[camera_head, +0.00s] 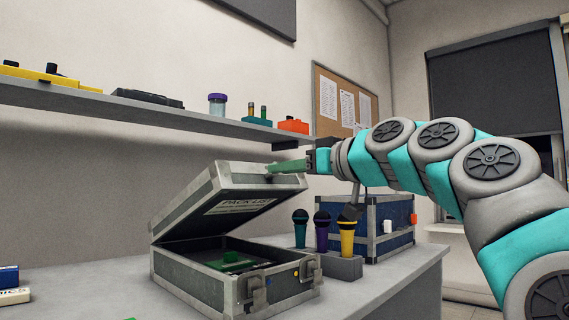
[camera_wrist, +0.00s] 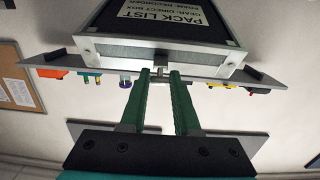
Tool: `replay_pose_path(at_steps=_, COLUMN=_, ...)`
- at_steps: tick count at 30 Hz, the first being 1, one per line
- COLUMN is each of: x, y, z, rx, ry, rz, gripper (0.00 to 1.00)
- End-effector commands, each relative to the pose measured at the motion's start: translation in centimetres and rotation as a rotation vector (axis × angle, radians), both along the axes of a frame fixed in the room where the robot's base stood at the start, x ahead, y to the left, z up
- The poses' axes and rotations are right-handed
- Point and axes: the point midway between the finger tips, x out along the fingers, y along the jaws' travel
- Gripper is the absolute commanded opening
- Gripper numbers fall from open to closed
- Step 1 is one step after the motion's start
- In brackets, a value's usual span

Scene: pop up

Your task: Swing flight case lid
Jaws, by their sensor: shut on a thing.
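The grey-edged flight case (camera_head: 210,285) sits on the grey worktop with its lid (camera_head: 235,188) tilted partly open. A pack list label shows on the lid's inner face, and a green item (camera_head: 235,262) lies inside the case. My gripper (camera_head: 285,167) is at the front edge of the raised lid. In the wrist view the green fingers (camera_wrist: 160,80) close on a small metal part at the middle of the lid's edge (camera_wrist: 160,53).
Several microphones stand in a grey holder (camera_head: 338,265) right of the case. A blue flight case (camera_head: 370,225) is behind them. A wall shelf (camera_head: 180,115) with small items runs above the lid. Bare worktop (camera_head: 90,290) lies to the left.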

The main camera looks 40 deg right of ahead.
Motion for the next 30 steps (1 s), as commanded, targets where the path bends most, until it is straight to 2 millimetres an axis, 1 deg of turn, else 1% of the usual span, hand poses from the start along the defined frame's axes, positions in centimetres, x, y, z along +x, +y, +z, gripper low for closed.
replay_pose_path(at_steps=7, x=-0.2, y=0.1, z=0.2, rx=-0.001, ry=-0.005, rz=0.001, gripper=0.0)
replay_pose_path(at_steps=10, x=-0.3, y=0.0, z=0.0, rx=0.0, ry=-0.006, rz=0.0, gripper=0.0)
replay_pose_path(at_steps=30, x=-2.1, y=0.0, z=-5.3, rx=0.0, ry=-0.002, rz=0.003, gripper=0.0)
